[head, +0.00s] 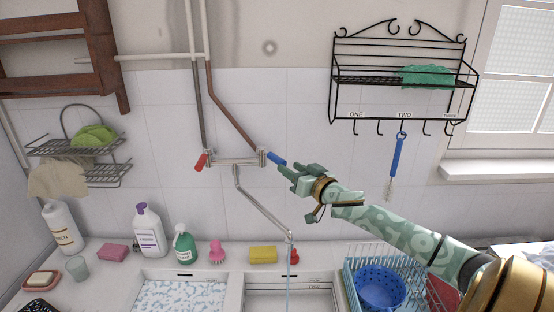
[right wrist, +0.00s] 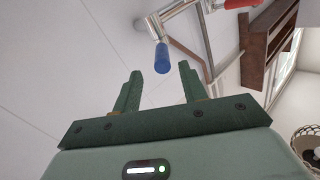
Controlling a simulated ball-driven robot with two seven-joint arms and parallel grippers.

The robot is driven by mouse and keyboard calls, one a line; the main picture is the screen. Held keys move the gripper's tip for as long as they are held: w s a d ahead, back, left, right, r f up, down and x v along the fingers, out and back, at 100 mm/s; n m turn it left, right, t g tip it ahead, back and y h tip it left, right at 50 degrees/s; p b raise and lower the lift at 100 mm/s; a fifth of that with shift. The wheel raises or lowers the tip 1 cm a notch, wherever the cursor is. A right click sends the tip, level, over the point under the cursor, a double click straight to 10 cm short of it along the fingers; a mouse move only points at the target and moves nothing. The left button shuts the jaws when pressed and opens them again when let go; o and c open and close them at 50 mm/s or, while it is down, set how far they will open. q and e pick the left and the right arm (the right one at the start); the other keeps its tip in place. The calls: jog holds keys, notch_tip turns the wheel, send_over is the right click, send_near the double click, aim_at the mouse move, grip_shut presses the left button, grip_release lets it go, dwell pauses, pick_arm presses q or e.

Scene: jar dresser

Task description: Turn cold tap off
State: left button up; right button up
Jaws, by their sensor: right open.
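The wall tap has a blue handle (head: 276,158) on its right end and a red handle (head: 201,162) on its left end. Its metal spout (head: 262,209) slopes down to the right, and a thin stream of water (head: 288,275) falls from its end. My right gripper (head: 284,174) is open and empty, just right of and slightly below the blue handle. In the right wrist view the blue handle (right wrist: 162,57) lies ahead of the open fingers (right wrist: 160,84), roughly between them and apart from them. The red handle (right wrist: 242,3) shows at the top edge. My left gripper is not in view.
A counter with a sink (head: 180,294) lies below, with bottles, a pink brush (head: 217,252) and a yellow sponge (head: 263,254) along its back. A blue colander (head: 380,286) sits in a dish rack (head: 350,272) under my right arm. A black wire shelf (head: 345,78) hangs above right.

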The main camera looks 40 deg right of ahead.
aim_at(277, 160)
jog(key=w+p, duration=0.1)
jog(key=w, duration=0.6)
jog(key=shift+w+d, duration=0.2)
jog(key=shift+s+a+r, duration=0.1)
jog(key=shift+c, duration=0.2)
grip_shut()
